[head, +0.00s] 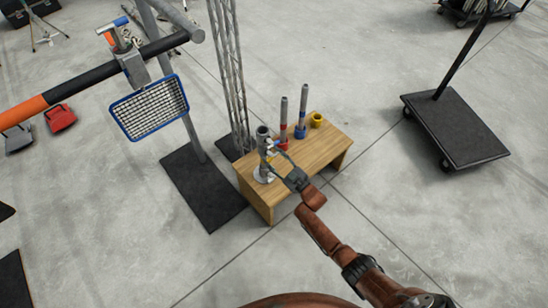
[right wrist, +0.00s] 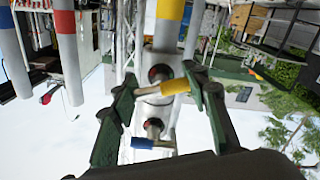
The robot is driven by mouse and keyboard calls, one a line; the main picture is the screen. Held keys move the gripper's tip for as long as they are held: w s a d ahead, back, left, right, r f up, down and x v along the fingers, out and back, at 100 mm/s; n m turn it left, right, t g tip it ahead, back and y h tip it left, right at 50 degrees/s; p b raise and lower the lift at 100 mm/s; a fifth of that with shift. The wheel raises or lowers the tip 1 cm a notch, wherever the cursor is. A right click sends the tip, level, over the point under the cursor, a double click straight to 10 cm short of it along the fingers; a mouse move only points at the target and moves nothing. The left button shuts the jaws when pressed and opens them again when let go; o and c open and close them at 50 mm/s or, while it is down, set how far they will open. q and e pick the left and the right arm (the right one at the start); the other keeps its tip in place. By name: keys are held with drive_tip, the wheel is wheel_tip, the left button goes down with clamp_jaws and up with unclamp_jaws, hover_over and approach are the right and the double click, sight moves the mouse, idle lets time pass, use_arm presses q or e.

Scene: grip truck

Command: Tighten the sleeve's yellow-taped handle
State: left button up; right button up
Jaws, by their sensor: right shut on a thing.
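The sleeve (head: 263,133) is a grey metal tube standing upright on a round pale base at the left end of a wooden table. The yellow-taped handle (right wrist: 175,87) sticks out sideways from a round knob on the sleeve in the right wrist view. A blue-taped handle (right wrist: 145,143) is on a second knob beside it. My right gripper (right wrist: 163,84) has its two dark green fingers on either side of the yellow-taped handle and is shut on it. It also shows at the sleeve in the head view (head: 277,160). My left gripper is out of view.
The wooden table (head: 315,152) also bears a red-banded post (head: 283,120), a blue-banded post (head: 302,110) and a yellow ring piece (head: 317,120). A truss (head: 232,80) and an upright pole stand behind and left. A dark cart (head: 455,130) is at right. Open floor lies around.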

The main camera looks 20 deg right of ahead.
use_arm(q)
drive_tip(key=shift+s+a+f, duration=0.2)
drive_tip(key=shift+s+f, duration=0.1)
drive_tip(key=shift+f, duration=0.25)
use_arm(e)
drive_tip(key=shift+f+m, duration=0.1)
drive_tip(key=shift+m, duration=1.1)
drive_tip(key=shift+a, duration=0.1)
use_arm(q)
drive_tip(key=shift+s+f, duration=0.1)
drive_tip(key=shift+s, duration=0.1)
use_arm(e)
drive_tip(key=o, duration=1.2)
drive_tip(key=shift+s, duration=0.2)
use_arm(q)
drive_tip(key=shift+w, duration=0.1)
use_arm(e)
drive_tip(key=v, duration=1.1)
drive_tip(key=shift+s+d, duration=0.2)
drive_tip(key=shift+s, duration=0.1)
